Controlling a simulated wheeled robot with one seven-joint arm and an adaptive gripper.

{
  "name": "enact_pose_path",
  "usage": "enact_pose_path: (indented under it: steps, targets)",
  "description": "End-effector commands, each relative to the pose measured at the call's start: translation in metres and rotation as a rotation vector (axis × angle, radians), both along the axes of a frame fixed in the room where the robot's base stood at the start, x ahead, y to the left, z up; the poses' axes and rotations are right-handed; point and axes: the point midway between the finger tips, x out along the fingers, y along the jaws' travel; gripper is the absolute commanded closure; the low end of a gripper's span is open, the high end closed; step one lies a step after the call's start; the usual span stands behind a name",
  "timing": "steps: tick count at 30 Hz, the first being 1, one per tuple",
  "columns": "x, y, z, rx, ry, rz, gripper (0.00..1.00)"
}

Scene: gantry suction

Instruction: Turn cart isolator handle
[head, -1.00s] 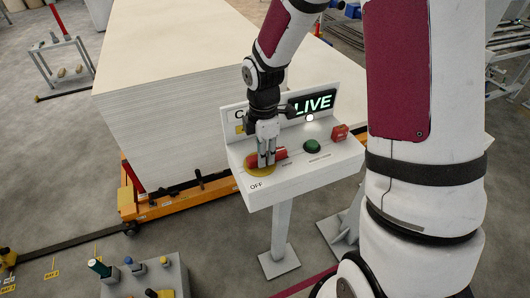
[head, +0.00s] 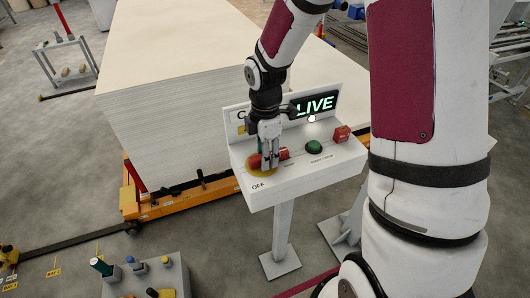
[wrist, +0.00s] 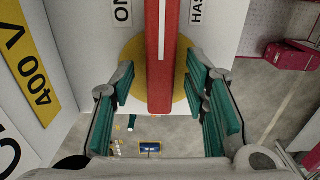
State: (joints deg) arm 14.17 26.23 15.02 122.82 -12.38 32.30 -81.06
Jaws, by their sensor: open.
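The isolator handle is a red bar (wrist: 160,60) on a round yellow plate (wrist: 130,68), on the white control box (head: 300,172). In the wrist view the bar runs up and down the picture between my gripper's green-padded fingers, with a gap on both sides. My gripper (head: 268,164) is open around the handle at the box's left end, and it also shows in the wrist view (wrist: 163,95). In the head view the red handle (head: 283,154) shows to the right of the fingers, partly hidden by them. An OFF label is in front of it, and the panel display (head: 314,104) reads LIVE.
A green button (head: 313,147) and a small red block (head: 342,134) are on the box to the right. A tall stack of pale boards (head: 165,130) stands behind on an orange cart (head: 180,200).

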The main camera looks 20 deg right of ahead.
Motion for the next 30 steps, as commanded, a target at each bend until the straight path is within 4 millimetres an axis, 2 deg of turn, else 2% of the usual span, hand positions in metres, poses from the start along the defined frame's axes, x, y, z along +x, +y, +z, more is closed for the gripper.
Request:
enact_pose_path:
  steps: [5,12,18,24,30]
  targets:
    - [0.001,0.0,0.021,0.0,-0.005,-0.001,0.58]
    - [0.001,0.0,0.071,-0.002,-0.006,-0.001,0.58]
    - [0.001,0.0,0.103,-0.001,-0.005,0.0,0.58]
    - [0.001,0.001,0.117,0.0,-0.003,0.002,0.58]
    - [0.0,0.001,0.119,0.0,-0.002,0.002,0.58]
